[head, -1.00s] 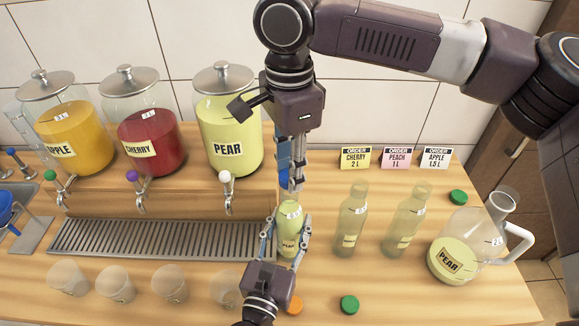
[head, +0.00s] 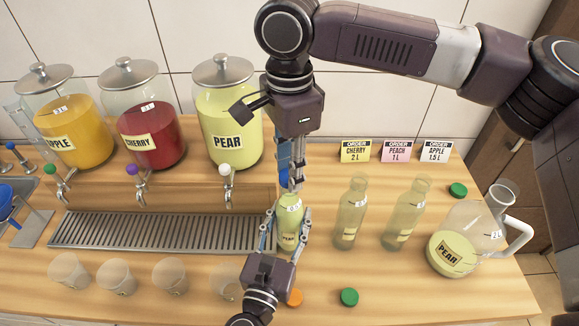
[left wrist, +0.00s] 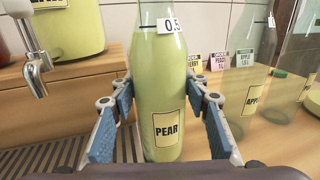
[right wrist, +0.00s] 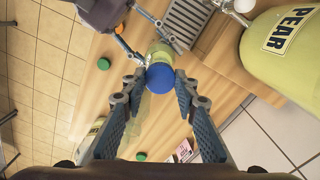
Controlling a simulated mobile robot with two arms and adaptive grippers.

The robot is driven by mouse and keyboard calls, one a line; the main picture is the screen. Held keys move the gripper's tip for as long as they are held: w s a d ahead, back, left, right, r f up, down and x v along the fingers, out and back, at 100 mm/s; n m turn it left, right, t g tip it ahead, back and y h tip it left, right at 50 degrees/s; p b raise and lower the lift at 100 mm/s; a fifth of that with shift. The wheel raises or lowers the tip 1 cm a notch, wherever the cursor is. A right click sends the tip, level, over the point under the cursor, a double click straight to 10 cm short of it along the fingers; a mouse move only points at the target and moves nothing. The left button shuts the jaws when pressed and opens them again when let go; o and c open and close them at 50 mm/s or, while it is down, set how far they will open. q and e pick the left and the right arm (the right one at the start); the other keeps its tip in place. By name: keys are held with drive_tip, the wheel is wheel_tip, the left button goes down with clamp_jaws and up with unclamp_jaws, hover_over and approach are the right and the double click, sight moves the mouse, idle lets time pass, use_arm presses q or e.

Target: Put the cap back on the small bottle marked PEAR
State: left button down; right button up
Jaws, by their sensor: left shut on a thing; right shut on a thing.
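The small PEAR bottle (head: 289,222), filled with pale green liquid, stands upright on the counter; it also shows in the left wrist view (left wrist: 162,100). My left gripper (head: 288,228) is shut around its body, one finger on each side. My right gripper (head: 291,184) points down over the bottle's top and is shut on a blue cap (right wrist: 160,76). In the right wrist view the cap lies in line with the bottle's top and covers its mouth. I cannot tell whether it is seated on the neck or just above it.
Two empty-looking bottles (head: 350,218) (head: 404,220) stand right of the PEAR bottle, then a PEAR jug (head: 452,252). Orange (head: 295,297) and green (head: 349,297) caps lie in front. Dispensers (head: 228,115) and a drip tray (head: 160,232) are left. Several cups (head: 117,278) stand front left.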

drive_tip(key=shift+f, duration=0.6)
drive_tip(key=m, duration=0.4)
drive_tip(key=shift+r+m, duration=0.1)
drive_tip(key=shift+m, duration=1.2)
drive_tip(key=o, duration=0.7)
drive_tip(key=shift+r, duration=2.15)
